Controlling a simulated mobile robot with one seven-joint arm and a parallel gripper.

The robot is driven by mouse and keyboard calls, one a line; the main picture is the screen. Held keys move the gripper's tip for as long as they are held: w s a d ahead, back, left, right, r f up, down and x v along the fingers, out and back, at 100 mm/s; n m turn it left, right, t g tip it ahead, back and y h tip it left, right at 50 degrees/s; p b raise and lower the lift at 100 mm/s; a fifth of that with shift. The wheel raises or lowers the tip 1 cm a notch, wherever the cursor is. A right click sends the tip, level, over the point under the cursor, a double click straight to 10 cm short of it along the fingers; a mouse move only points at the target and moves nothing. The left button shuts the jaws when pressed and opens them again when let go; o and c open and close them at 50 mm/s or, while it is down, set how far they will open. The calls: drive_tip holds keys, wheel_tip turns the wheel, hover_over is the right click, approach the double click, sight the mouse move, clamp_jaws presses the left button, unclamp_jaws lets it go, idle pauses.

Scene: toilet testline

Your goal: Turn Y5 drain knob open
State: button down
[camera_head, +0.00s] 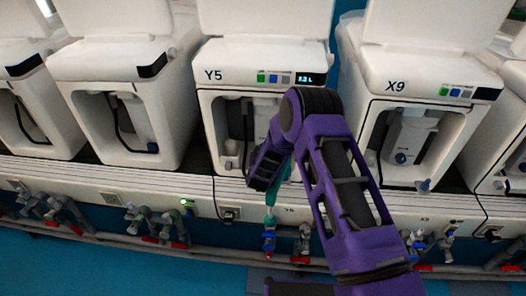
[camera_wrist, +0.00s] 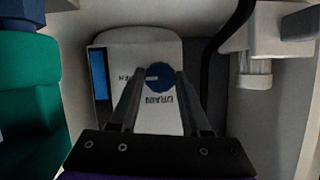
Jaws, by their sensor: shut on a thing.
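The Y5 unit (camera_head: 215,100) is a white box with "Y5" on its front, a lit display and coloured buttons, near the middle of the head view. My gripper (camera_wrist: 157,80) reaches into its open front bay; in the head view my purple arm covers much of that bay. In the wrist view the blue round drain knob (camera_wrist: 159,75) sits on a white panel (camera_wrist: 158,118) marked "DRAIN", the lettering upside down. The two fingers are on either side of the knob, shut on it. A blue strip (camera_wrist: 99,74) shows at the panel's left, beside partly hidden letters "EN".
The X9 unit (camera_head: 370,88) stands to the right, and similar white units stand to the left. In the wrist view a green part (camera_wrist: 30,100) is close at left, a white fitting (camera_wrist: 254,65) at right. Pipes with red-handled valves (camera_head: 180,245) run below the bench.

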idle(0.3)
drive_tip(key=shift+c, duration=1.8)
unclamp_jaws()
drive_tip(key=p+v, duration=0.2)
drive_tip(key=v, duration=1.5)
drive_tip(key=shift+s+d, duration=0.2)
drive_tip(key=shift+d, duration=0.05)
drive_tip(key=shift+r, duration=0.1)
